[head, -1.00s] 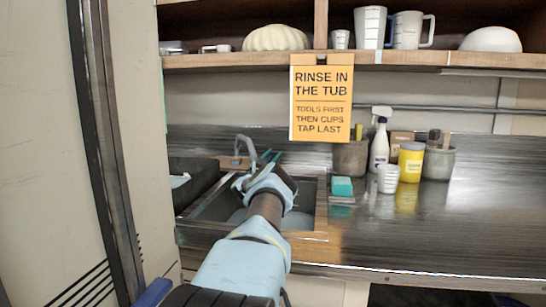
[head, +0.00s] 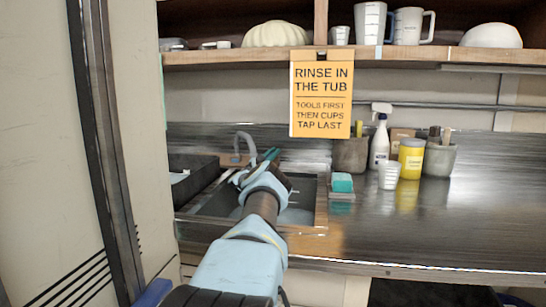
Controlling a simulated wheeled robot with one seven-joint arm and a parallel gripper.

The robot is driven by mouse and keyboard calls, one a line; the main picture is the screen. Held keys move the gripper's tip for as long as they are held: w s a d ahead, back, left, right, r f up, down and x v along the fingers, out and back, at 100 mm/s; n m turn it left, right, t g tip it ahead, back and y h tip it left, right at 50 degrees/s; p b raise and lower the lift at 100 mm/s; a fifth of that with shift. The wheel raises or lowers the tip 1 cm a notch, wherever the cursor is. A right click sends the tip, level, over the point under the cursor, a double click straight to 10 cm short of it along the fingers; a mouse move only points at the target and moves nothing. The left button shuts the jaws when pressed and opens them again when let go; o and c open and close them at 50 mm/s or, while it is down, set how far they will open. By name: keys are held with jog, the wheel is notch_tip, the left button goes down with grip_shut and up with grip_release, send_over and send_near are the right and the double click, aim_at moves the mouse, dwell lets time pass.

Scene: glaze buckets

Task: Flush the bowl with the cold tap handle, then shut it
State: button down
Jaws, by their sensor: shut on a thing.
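The grey curved tap (head: 243,142) stands at the back of the sink (head: 321,205). My gripper (head: 268,157) reaches over the sink to just right of the spout, with teal parts showing at its far end. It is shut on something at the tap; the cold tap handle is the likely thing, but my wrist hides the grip. I cannot tell whether water runs.
A dark tray (head: 195,175) lies left of the sink. A teal sponge (head: 342,182), a white cup (head: 389,176), a yellow tub (head: 411,158) and a spray bottle (head: 380,143) stand to the right. An orange sign (head: 321,95) hangs above. The right counter is clear.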

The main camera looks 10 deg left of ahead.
jog(key=shift+d+m+g+h+b, duration=0.15)
jog(key=shift+m+g+h+b, duration=0.2)
jog(key=shift+m+g+h, duration=0.2)
jog(key=c, duration=0.9)
grip_release()
jog(key=shift+o, duration=0.2)
jog(key=shift+r+p, duration=0.1)
jog(key=shift+p, duration=0.2)
